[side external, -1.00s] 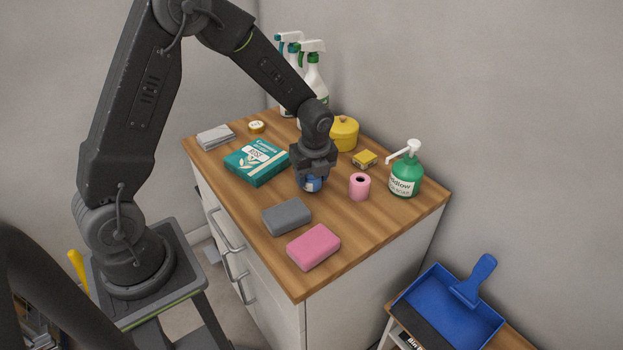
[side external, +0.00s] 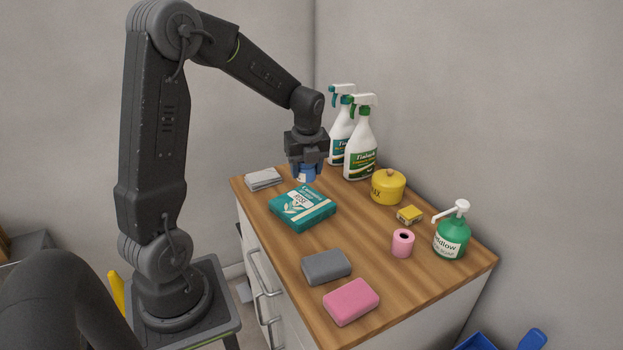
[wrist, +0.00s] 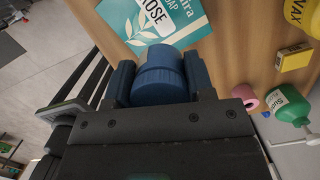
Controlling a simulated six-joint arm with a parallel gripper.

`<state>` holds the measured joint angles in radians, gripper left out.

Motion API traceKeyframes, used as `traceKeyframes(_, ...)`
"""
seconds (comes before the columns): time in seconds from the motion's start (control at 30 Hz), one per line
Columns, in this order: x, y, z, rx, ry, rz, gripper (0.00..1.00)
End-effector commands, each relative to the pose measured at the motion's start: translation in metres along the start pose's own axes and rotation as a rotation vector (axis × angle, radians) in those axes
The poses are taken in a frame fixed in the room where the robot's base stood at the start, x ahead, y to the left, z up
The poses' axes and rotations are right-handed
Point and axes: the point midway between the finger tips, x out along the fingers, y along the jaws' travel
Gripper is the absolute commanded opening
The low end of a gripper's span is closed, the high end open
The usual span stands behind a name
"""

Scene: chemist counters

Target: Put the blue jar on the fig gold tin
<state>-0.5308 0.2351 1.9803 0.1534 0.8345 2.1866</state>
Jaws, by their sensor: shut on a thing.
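The blue jar (side external: 308,174) is held between the fingers of my gripper (side external: 306,165), at the far end of the counter. It also shows in the wrist view (wrist: 160,84), with a finger on each side. My gripper is shut on it and points down. I cannot tell if the jar's bottom touches anything. A small round gold tin, seen earlier near the grey cloths, does not show now; my gripper and the jar seem to cover its place. A larger yellow tin marked WAX (side external: 388,188) stands to the right.
A teal soap box (side external: 302,208) lies just in front of the jar. Folded grey cloths (side external: 263,179) lie to its left. Two spray bottles (side external: 361,148) stand behind to the right. A grey sponge, pink sponge, pink roll, small yellow box and green pump bottle (side external: 452,238) are farther right.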

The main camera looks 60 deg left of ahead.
Motion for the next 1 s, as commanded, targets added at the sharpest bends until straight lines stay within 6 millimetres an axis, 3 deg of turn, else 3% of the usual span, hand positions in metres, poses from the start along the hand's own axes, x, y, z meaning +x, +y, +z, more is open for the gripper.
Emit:
traceKeyframes(0.1, 0.004, 0.006, 0.059, -0.058, -0.001, 0.009, 0.25)
traceKeyframes(0.3, 0.01, 0.035, 0.146, -0.131, 0.0, 0.019, 0.25)
traceKeyframes(0.5, 0.014, 0.063, 0.197, -0.171, 0.0, 0.025, 0.25)
traceKeyframes(0.67, 0.018, 0.067, 0.209, -0.18, 0.0, 0.026, 0.25)
traceKeyframes(1.0, 0.057, 0.0, 0.192, -0.176, 0.001, 0.026, 0.25)
